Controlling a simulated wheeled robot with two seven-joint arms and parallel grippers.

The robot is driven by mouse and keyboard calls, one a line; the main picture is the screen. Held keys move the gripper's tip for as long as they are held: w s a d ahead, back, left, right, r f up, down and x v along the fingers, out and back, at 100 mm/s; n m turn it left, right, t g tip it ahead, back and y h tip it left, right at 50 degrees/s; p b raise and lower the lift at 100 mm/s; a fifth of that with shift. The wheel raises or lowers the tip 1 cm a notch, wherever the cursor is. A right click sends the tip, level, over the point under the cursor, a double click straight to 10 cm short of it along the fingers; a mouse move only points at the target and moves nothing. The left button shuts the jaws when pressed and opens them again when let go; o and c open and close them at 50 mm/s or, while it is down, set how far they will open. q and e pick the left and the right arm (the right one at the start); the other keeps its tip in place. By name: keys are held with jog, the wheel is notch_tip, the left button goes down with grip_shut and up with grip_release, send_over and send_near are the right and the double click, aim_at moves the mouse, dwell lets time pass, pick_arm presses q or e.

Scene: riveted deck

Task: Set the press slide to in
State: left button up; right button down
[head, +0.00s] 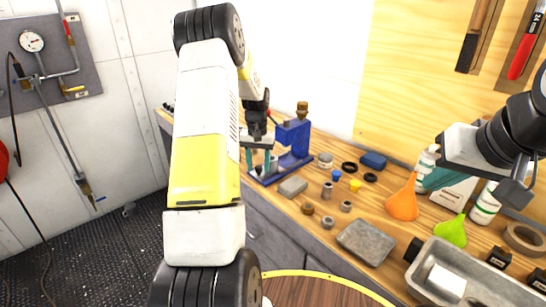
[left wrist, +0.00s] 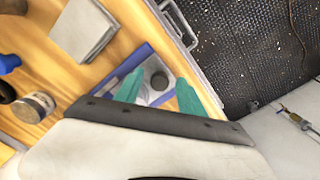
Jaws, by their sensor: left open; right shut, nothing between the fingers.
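The blue press (head: 293,142) stands upright on the wooden bench, with a brass-coloured knob on top and a flat blue base. My left gripper (head: 258,161) is at the press's left side, over its base, fingers pointing down. In the left wrist view its two teal fingers (left wrist: 159,92) are apart, with a small grey round part with a dark centre (left wrist: 158,80) showing between them. I cannot tell whether the fingers touch it, or how the slide is set. My right gripper (head: 436,179) is shut and empty above the bench at the right, partly hidden by its wrist.
An orange funnel (head: 403,203), a green funnel (head: 452,231), a grey plate (head: 366,241) and several small fittings lie right of the press. A metal tray (head: 480,272) is at the front right. A flat grey block (head: 292,187) lies just in front of the press.

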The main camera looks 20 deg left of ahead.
pick_arm(q)
grip_shut()
jog(key=shift+w, duration=0.1)
dwell(1.2)
